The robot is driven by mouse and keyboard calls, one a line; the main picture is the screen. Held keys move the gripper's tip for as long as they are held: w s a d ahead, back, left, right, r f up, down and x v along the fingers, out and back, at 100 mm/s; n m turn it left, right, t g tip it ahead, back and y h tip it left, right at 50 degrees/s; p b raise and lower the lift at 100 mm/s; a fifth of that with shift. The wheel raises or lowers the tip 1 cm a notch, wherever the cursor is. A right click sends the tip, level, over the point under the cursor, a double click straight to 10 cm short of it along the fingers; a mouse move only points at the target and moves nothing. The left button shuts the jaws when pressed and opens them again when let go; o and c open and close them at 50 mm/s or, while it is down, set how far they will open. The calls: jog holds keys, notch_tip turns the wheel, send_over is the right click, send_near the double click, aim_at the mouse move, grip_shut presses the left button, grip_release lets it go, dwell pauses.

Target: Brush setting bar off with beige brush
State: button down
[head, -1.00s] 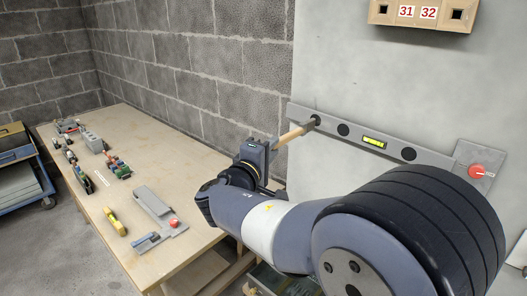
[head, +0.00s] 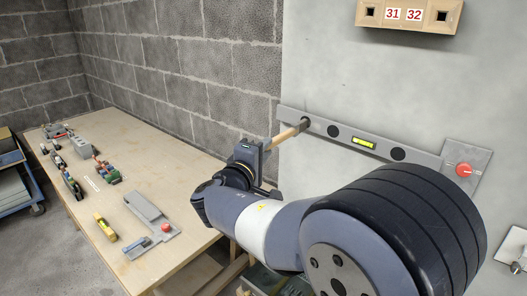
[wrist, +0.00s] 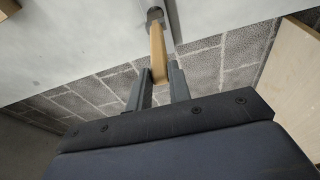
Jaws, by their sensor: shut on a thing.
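The setting bar (head: 345,139) is a long grey bar with dark round holes and a yellow-green level vial, fixed slightly tilted on the pale wall panel. My gripper (head: 262,148) is at the bar's left end, shut on the handle of the beige brush (head: 286,136). The brush's far end is at the bar's left hole; I cannot tell whether it touches. In the wrist view, the beige handle (wrist: 157,52) stands between the fingers of my gripper (wrist: 159,75), and its dark tip is over the bar's end. The bristles are hard to make out.
A red knob (head: 463,170) on a grey plate is at the bar's right end. A box marked 31 and 32 (head: 406,15) hangs above. The wooden table (head: 150,160) at left holds tools, a yellow level (head: 105,227) and a grey clamp-like fixture (head: 150,213).

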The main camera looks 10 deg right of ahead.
jog(key=shift+w+d, duration=0.3)
jog(key=shift+d, duration=0.15)
dwell(0.4)
jog(key=s+d+b, duration=0.1)
jog(key=b, duration=0.2)
jog(key=s+d+b, duration=0.1)
jog(key=s+b, duration=0.1)
jog(key=b, duration=0.1)
jog(key=shift+s+d+f, duration=0.1)
jog(key=shift+s+d, duration=0.2)
dwell(2.1)
jog(key=s+a+b, duration=0.2)
jog(key=s+a, duration=0.3)
jog(key=a, duration=0.2)
jog(key=shift+a, duration=0.15)
dwell(0.5)
jog(key=shift+s, duration=0.1)
